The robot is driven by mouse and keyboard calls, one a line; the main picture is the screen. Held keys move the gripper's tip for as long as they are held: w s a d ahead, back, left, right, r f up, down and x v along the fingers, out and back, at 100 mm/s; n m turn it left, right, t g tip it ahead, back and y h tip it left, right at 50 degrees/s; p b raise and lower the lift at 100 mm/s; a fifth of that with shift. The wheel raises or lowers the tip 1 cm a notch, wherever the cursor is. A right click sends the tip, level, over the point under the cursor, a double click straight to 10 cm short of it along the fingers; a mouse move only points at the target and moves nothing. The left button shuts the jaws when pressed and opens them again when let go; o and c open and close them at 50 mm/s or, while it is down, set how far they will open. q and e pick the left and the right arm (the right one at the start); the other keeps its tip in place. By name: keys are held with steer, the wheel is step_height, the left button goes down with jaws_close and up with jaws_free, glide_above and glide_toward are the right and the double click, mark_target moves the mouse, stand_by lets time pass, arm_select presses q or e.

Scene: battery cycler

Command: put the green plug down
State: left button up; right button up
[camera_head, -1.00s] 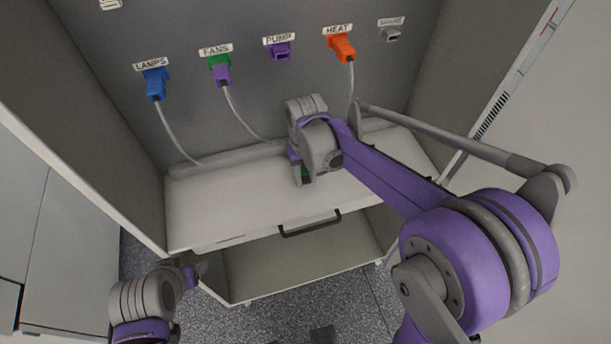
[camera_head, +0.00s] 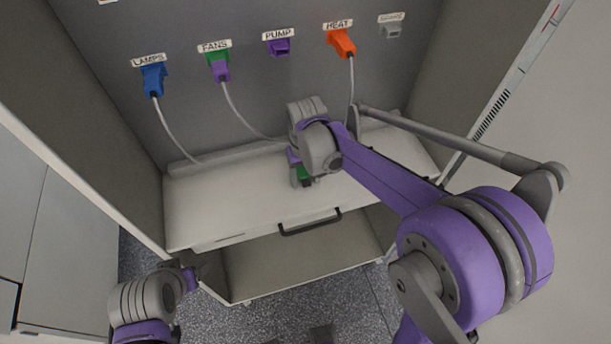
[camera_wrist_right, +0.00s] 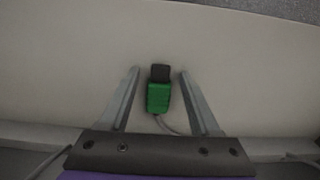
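The green plug (camera_wrist_right: 158,97) has a dark end and a thin grey cable. In the right wrist view it lies between the two fingers of my right gripper (camera_wrist_right: 160,73), with a gap on each side. That gripper is open around it, just over the white shelf. In the head view the right gripper (camera_head: 302,180) is over the shelf's middle, and a bit of the green plug (camera_head: 304,172) shows beside it; the rest is hidden by the wrist. My left gripper (camera_head: 197,273) is low at the left, in front of the cabinet, its fingers too small to read.
The white shelf (camera_head: 220,205) has a dark handle (camera_head: 310,223) on its front edge. On the back panel are a blue plug (camera_head: 153,80) at LAMPS, a purple plug (camera_head: 221,72) in the green FANS socket, an empty-looking purple PUMP socket (camera_head: 280,47) and an orange plug (camera_head: 341,43) at HEAT.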

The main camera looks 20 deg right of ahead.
mark_target(305, 180)
steer(key=shift+r, duration=0.2)
step_height(305, 180, up, 12)
steer(key=p, duration=0.2)
steer(key=s+d+f+t, duration=0.2)
steer(key=s+f, duration=0.1)
steer(key=s, duration=0.5)
steer(key=s+d+f+t, duration=0.2)
steer(key=s+f+t, duration=0.1)
steer(key=s, duration=0.6)
steer(key=shift+d+f+t, duration=0.3)
steer(key=shift+d+f, duration=0.05)
steer(key=shift+f, duration=0.3)
